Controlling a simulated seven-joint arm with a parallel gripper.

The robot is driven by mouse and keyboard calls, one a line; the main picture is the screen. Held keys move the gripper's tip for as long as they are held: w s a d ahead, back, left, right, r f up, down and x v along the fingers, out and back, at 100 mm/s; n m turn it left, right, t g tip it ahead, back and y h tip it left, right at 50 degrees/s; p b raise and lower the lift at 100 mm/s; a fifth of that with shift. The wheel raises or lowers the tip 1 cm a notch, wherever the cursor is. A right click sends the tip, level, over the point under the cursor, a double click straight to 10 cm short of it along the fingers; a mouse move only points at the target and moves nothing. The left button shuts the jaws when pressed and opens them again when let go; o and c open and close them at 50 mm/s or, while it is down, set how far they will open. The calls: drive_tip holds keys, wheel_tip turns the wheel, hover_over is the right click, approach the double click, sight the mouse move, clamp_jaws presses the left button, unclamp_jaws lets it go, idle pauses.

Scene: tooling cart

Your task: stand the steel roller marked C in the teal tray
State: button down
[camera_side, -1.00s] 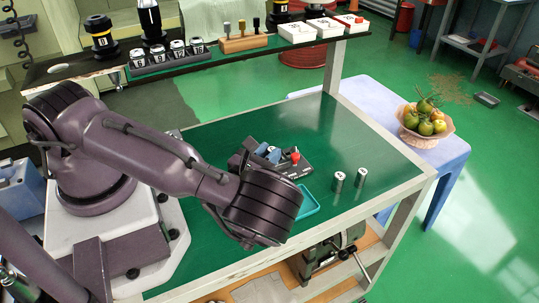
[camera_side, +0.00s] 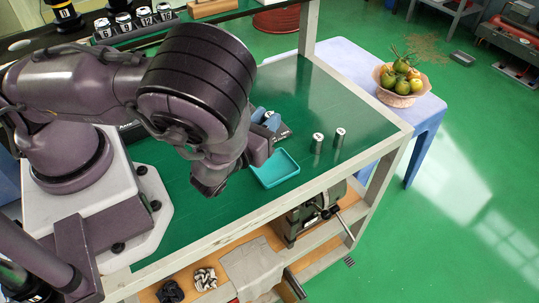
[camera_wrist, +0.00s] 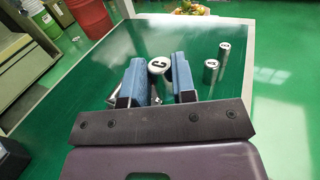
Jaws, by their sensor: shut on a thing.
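In the wrist view the steel roller marked C (camera_wrist: 158,66) is a bright cylinder with a dark letter on its pale top end. My gripper (camera_wrist: 158,78) has its two blue fingers closed on either side of it. In the side view my gripper (camera_side: 266,118) shows as blue fingertips behind and above the teal tray, and the roller in it is mostly hidden. The teal tray (camera_side: 275,168) is a shallow tray on the green bench top, near its front edge, with no roller visible in it. The tray does not show in the wrist view.
Two other steel rollers, (camera_side: 317,143) and (camera_side: 339,137), stand upright right of the tray. The green bench top (camera_side: 345,100) is clear behind the rollers. A fruit basket (camera_side: 402,84) sits on a side table.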

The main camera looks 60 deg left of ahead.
sight(270, 174)
drive_tip(key=shift+n+g+y, duration=0.3)
drive_tip(key=shift+y, duration=0.1)
drive_tip(key=shift+s+d+f, duration=0.15)
drive_tip(key=shift+d+f, duration=0.45)
drive_tip(key=shift+f, duration=0.7)
drive_tip(key=shift+s+d+f, duration=0.2)
drive_tip(key=shift+d+f, duration=0.35)
drive_tip(key=shift+f, duration=0.75)
drive_tip(key=shift+s+d+f, duration=0.15)
drive_tip(key=shift+d+f, duration=0.45)
drive_tip(key=shift+f, duration=0.7)
drive_tip(key=shift+f, duration=0.1)
